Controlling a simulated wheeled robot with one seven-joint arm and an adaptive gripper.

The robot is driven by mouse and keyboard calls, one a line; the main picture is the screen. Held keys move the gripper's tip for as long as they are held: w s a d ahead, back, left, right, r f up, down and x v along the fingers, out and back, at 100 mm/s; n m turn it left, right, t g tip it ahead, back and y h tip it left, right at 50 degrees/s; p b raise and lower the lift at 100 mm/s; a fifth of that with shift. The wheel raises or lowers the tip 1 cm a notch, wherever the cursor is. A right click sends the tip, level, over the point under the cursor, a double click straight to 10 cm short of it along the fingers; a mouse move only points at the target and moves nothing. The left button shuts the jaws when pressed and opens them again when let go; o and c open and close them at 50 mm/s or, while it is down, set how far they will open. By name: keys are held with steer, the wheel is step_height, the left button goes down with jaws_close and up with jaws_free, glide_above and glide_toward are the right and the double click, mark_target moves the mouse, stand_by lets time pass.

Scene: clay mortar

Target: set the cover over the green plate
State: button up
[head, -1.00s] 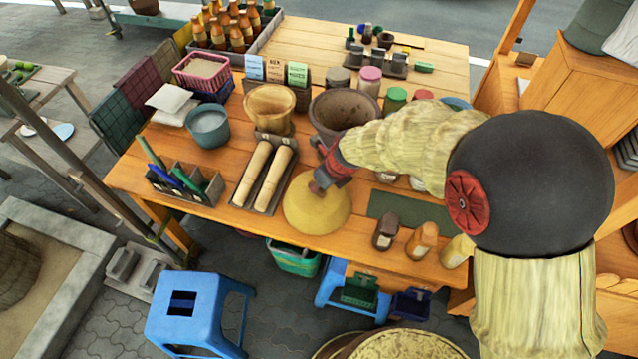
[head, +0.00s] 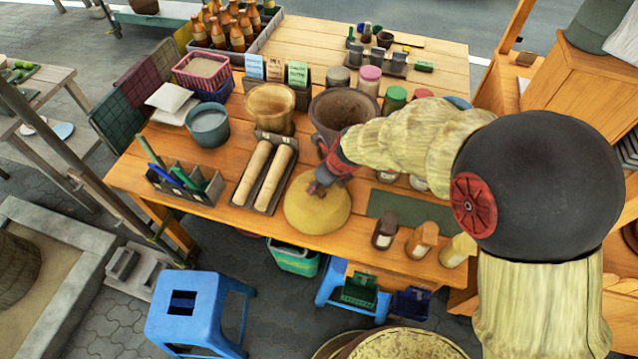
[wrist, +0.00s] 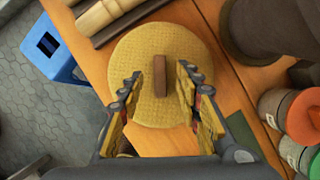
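The cover (head: 318,212) is a round, yellow woven dome on the front edge of the wooden table. In the wrist view the cover (wrist: 155,45) fills the middle, with a brown bar handle (wrist: 160,76) on top. My gripper (head: 318,184) is above the cover. In the wrist view my gripper (wrist: 159,80) is open, with one finger on each side of the handle and gaps between. I cannot make out a green plate; whether anything lies under the cover is hidden.
A wooden rack with pale rollers (head: 264,172) stands close left of the cover. A brown mortar (head: 342,112) is behind it. A dark green mat (head: 393,207) and several shakers (head: 422,240) are to the right. A blue stool (head: 190,308) stands in front.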

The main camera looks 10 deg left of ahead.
steer(key=v, duration=1.1)
steer(key=shift+s+r, duration=0.15)
steer(key=s+d+n+g+h, duration=0.1)
steer(key=s+d+n, duration=0.65)
steer(key=n, duration=0.95)
steer(key=s+d+r+n+t+h, duration=0.1)
steer(key=s+d+r+n, duration=0.1)
steer(key=d, duration=0.4)
steer(key=s+d+r+n+t, duration=0.1)
steer(key=s+d+r+n, duration=0.2)
steer(key=s+d+r, duration=0.2)
steer(key=s+d+r+n+t+h, duration=0.1)
steer(key=s+d+r+n+t, duration=0.1)
steer(key=d+r, duration=0.5)
steer(key=shift+s+d+r+n+h, duration=0.25)
steer(key=shift+s+d+n, duration=0.25)
steer(key=shift+s+d, duration=0.25)
